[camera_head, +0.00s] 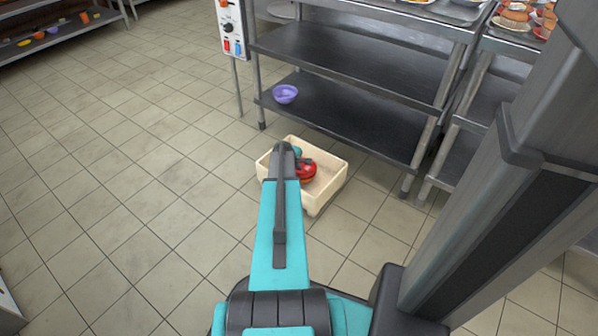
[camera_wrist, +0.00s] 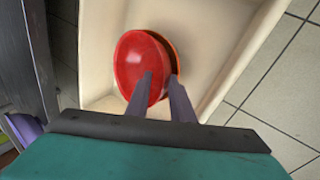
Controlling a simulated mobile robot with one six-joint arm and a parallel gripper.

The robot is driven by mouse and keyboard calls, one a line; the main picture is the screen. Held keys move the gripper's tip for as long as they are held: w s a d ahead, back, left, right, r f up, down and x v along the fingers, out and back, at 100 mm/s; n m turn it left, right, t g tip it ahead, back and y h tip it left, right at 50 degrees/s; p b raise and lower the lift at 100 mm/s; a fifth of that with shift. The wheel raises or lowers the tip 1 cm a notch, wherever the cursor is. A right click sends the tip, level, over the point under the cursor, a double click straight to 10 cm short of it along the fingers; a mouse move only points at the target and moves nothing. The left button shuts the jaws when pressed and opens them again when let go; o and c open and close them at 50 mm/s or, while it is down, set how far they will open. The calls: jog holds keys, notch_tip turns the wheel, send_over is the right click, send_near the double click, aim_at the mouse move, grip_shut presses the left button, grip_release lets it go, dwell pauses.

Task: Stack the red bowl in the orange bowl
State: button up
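The red bowl (camera_wrist: 135,65) sits in a cream bin in the wrist view, tilted, with its open side facing the camera. The orange bowl (camera_wrist: 172,48) shows only as a thin rim behind the red bowl's right side; how far the red bowl is seated in it cannot be told. My gripper (camera_wrist: 161,76) is at the red bowl's right rim. One fingertip is over the bowl's inside and the other is just outside the rim, with a gap between them. In the head view the red bowl (camera_head: 307,170) is partly hidden by my arm.
The cream bin (camera_head: 331,190) stands on the tiled floor and its walls surround the bowls. A metal shelf rack (camera_head: 345,110) stands close behind it, with a purple bowl (camera_head: 285,94) on its low shelf.

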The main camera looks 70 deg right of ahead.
jog(key=p+v, duration=0.2)
jog(key=v, duration=0.6)
jog(key=shift+r, duration=0.15)
dwell(0.5)
